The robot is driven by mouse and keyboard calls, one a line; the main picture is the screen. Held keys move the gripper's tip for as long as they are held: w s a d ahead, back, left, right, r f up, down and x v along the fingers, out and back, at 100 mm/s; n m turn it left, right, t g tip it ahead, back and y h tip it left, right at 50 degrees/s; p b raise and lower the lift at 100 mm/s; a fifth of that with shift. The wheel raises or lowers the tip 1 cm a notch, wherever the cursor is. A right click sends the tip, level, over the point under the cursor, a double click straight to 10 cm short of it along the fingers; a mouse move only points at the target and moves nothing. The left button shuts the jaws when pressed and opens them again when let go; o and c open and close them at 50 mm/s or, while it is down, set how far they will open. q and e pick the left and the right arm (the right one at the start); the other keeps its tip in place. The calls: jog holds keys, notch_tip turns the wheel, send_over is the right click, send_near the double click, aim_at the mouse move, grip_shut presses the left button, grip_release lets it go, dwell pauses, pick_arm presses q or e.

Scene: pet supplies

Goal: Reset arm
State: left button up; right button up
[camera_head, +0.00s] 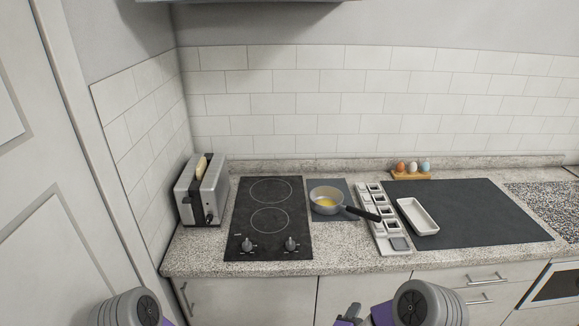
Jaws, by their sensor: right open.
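My right gripper (348,312) shows at the bottom edge, right of centre, beside my grey and purple arm link. It is low in front of the counter, apart from everything on it, and it is open with nothing seen between its fingers. Most of it is cut off by the frame edge. On the left only a grey and purple link of my left arm shows at the bottom edge; my left gripper is out of view.
The speckled counter (180,256) holds a toaster with bread (202,190), a black cooktop (262,244), a pan with yellow contents (328,193), a grey-white compartment tray (392,250), a white dish (418,216) on a dark mat (490,215), and eggs in a wooden holder (411,175).

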jog(key=s+a+f+n+g+y, duration=0.2)
jog(key=s+a+f+n+y, duration=0.15)
jog(key=f, duration=0.25)
jog(key=s+a+f+n+g+y, duration=0.2)
jog(key=s+f+n+y, duration=0.15)
jog(key=f+n, duration=0.2)
jog(key=s+a+f+n+g+y, duration=0.1)
jog(key=s+n+g, duration=0.3)
jog(key=s, duration=0.4)
jog(key=s+a+f+n+g+y, duration=0.2)
jog(key=s+f+n+g+y, duration=0.1)
jog(key=s, duration=0.5)
jog(key=shift+a+f+n+g+y, duration=0.2)
jog(key=shift+f+n+g+y, duration=0.3)
jog(key=shift+f, duration=0.35)
jog(key=shift+w, duration=0.1)
